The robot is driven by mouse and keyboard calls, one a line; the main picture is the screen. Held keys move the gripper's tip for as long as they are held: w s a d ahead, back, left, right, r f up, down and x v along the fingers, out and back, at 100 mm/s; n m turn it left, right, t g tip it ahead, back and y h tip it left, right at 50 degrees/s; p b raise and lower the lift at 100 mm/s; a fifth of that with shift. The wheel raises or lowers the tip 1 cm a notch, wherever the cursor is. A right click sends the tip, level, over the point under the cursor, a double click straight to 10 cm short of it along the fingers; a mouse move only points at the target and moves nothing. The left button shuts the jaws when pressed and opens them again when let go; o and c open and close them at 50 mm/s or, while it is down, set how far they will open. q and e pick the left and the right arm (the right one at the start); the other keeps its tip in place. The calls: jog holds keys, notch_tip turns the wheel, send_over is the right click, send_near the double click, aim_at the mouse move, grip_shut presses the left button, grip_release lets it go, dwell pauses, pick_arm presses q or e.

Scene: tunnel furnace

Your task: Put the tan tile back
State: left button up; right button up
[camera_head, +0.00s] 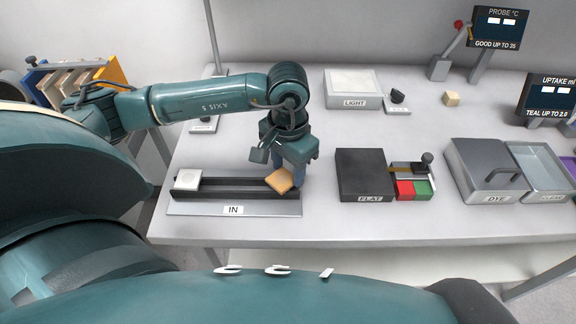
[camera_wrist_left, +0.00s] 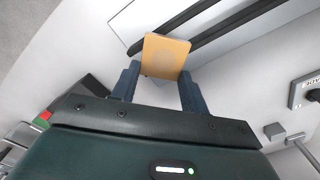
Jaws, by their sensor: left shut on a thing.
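The tan tile (camera_head: 279,180) is held tilted over the right part of the IN rack, and its flat face fills the space between the fingers in the left wrist view (camera_wrist_left: 165,56). My left gripper (camera_head: 289,178) is shut on the tile, pointing down from the arm that comes in from the left. The IN rack (camera_head: 234,195) has two dark rails on a grey plate. A white tile (camera_head: 188,179) sits at the rack's left end. Whether the tan tile touches the rails cannot be told. My right gripper is not in view.
A dark FLAT block (camera_head: 361,176) and red and green pads (camera_head: 412,190) stand right of the rack. The LIGHT box (camera_head: 352,88) is at the back. The DYE box (camera_head: 490,172) is at the right. The table's front edge is close to the rack.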

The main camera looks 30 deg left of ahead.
pick_arm(q)
jog(key=o, duration=1.1)
jog(key=shift+c, duration=0.2)
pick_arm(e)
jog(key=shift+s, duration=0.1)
pick_arm(q)
jog(key=shift+r, duration=0.1)
jog(key=shift+r+p, duration=0.4)
jog(key=shift+p, duration=0.15)
jog(key=shift+r+p, duration=0.45)
jog(key=shift+p, duration=0.2)
jog(key=shift+w+r+b, duration=0.1)
jog(key=shift+r+b, duration=0.4)
jog(key=shift+r, duration=0.05)
notch_tip(320, 180, up, 4)
jog(key=shift+r+b, duration=0.1)
jog(key=shift+b, duration=0.3)
notch_tip(320, 180, up, 5)
send_over(289, 173)
jog(key=shift+s+r+b, duration=0.2)
jog(key=shift+r+b, duration=0.15)
jog(key=shift+r, duration=0.25)
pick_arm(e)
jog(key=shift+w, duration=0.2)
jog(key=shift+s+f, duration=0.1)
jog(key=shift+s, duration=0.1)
